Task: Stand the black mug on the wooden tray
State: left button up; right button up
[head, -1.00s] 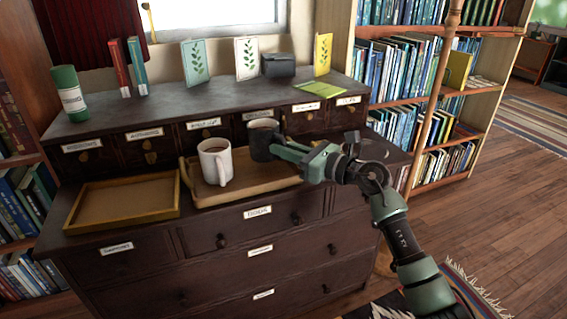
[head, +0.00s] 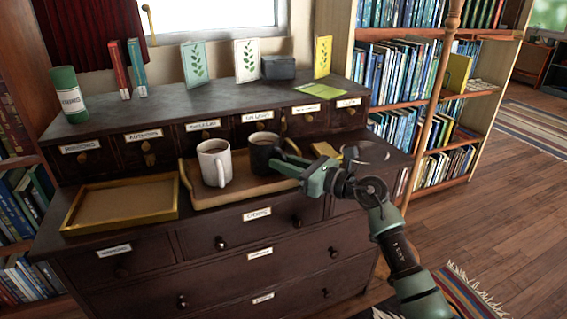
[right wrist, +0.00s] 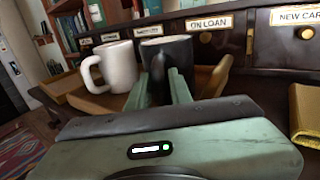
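The black mug (head: 262,153) stands upright in the wooden tray (head: 237,193), right of the white mug (head: 214,163). Both mugs also show in the right wrist view, the black one (right wrist: 168,52) straight ahead and the white one (right wrist: 117,66) to its left. My right gripper (head: 276,159) is at the black mug's near right side. In the right wrist view its fingers (right wrist: 158,75) are apart, with the mug's dark near side between and beyond them; its handle is hard to make out. My left gripper is not in view.
An empty yellowish tray (head: 122,203) lies left on the dark cabinet (head: 213,217). A yellow book (head: 326,149) lies to the right of the wooden tray. Small labelled drawers rise behind, with cards and books above. Open floor lies at the right.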

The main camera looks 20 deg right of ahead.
jog(key=shift+o, duration=0.5)
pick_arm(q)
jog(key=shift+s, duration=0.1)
pick_arm(e)
jog(key=shift+r, duration=0.1)
